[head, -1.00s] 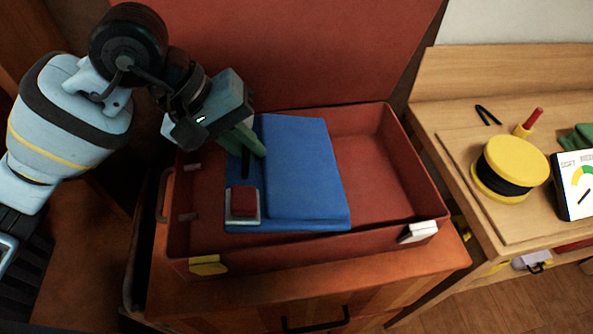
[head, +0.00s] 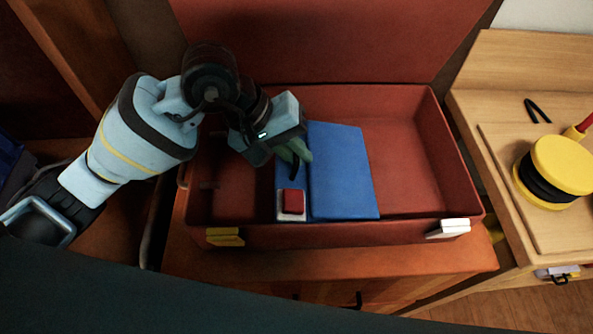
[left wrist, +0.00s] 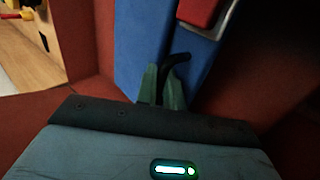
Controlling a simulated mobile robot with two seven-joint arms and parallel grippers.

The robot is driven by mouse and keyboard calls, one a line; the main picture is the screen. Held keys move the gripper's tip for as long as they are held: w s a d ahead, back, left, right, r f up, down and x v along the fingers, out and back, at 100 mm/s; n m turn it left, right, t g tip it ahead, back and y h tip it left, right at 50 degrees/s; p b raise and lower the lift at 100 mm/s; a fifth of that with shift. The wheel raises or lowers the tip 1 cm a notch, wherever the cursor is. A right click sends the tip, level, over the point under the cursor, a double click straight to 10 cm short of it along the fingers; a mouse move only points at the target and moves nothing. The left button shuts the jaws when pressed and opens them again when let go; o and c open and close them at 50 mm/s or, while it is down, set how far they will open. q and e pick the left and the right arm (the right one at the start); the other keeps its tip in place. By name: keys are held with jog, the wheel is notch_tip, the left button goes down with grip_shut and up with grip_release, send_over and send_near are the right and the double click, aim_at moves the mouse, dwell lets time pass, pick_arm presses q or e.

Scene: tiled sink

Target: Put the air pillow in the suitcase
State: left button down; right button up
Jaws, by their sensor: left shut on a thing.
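A flat blue thing, which I take to be the air pillow (head: 341,180), is inside the open red suitcase (head: 420,180), left of its middle. It carries a red button (head: 293,200) in a pale square frame near its front left corner. My left gripper (head: 299,154) is shut at its left part. In the left wrist view, the green fingertips (left wrist: 163,88) close on a bent black handle (left wrist: 177,62) on the blue air pillow (left wrist: 140,35). I cannot tell whether the pillow rests on the suitcase floor. My right gripper is out of view.
The suitcase stands on an orange-brown wooden cabinet (head: 270,262), its lid (head: 330,40) raised behind. A wooden table (head: 500,130) at the right holds a yellow and black spool (head: 553,172) and a black bent object (head: 537,110). The suitcase's right side is empty.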

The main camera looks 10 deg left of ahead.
pick_arm(q)
jog(key=shift+w+f, duration=0.1)
jog(key=shift+f, duration=0.95)
notch_tip(320, 180, down, 5)
jog(key=shift+r, duration=0.2)
jog(key=c, duration=1.5)
grip_release()
jog(key=v, duration=1.2)
jog(key=shift+a, duration=0.1)
